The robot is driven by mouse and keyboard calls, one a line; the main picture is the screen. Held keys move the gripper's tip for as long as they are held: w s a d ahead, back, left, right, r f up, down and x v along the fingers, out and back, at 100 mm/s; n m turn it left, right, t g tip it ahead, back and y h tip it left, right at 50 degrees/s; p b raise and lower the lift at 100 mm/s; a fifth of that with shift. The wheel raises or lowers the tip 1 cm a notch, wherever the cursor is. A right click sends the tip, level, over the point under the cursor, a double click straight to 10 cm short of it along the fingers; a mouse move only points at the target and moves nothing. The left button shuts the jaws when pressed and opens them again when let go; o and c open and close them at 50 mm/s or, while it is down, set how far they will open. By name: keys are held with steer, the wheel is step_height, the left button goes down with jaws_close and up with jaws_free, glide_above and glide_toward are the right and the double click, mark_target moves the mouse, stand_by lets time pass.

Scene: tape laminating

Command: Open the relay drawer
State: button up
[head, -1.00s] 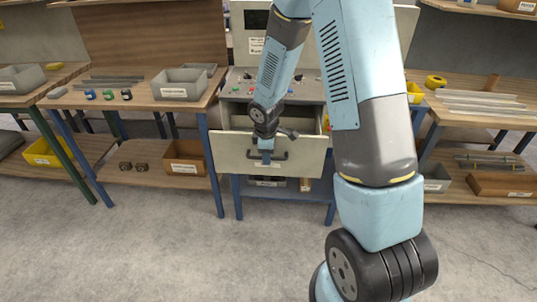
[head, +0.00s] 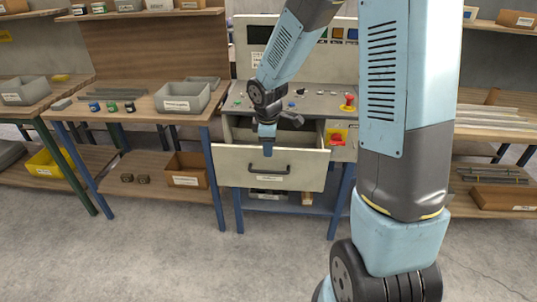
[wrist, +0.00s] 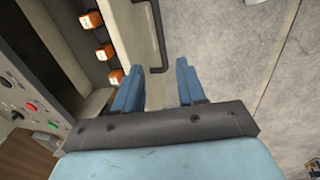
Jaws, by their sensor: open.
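The relay drawer (head: 235,166) stands pulled out of the grey workstation, with its inside showing behind the pale front. Its dark bar handle (head: 270,169) is on the drawer front. In the wrist view the handle (wrist: 158,38) lies beyond my fingertips, clear of them. Several orange relays (wrist: 106,52) show inside the drawer. My gripper (head: 268,150) is in front of the drawer's top edge, just above the handle. In the wrist view my gripper (wrist: 160,75) has its two blue fingers apart with nothing between them.
The control panel (head: 310,100) above the drawer carries buttons and a red emergency stop (head: 348,101). A wooden bench with a grey bin (head: 182,97) stands at the left, another bench at the right. The grey floor (head: 150,250) in front is clear.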

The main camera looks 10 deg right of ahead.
steer(key=shift+s+r, duration=0.2)
steer(key=shift+r, duration=0.9)
steer(key=s+d+r+m+t, duration=0.1)
steer(key=s+d+r+m, duration=0.3)
steer(key=r, duration=0.3)
steer(key=s+d+r+m+t, duration=0.1)
steer(key=s+r+m, duration=0.2)
steer(key=s+r, duration=0.45)
steer(key=s+d+r+m, duration=0.1)
steer(key=s+r+m, duration=0.2)
steer(key=s, duration=0.3)
steer(key=s+d+r+m+t, duration=0.1)
steer(key=s+r+m, duration=0.3)
steer(key=s, duration=0.3)
steer(key=shift+d+y, duration=0.2)
steer(key=shift+y, duration=0.1)
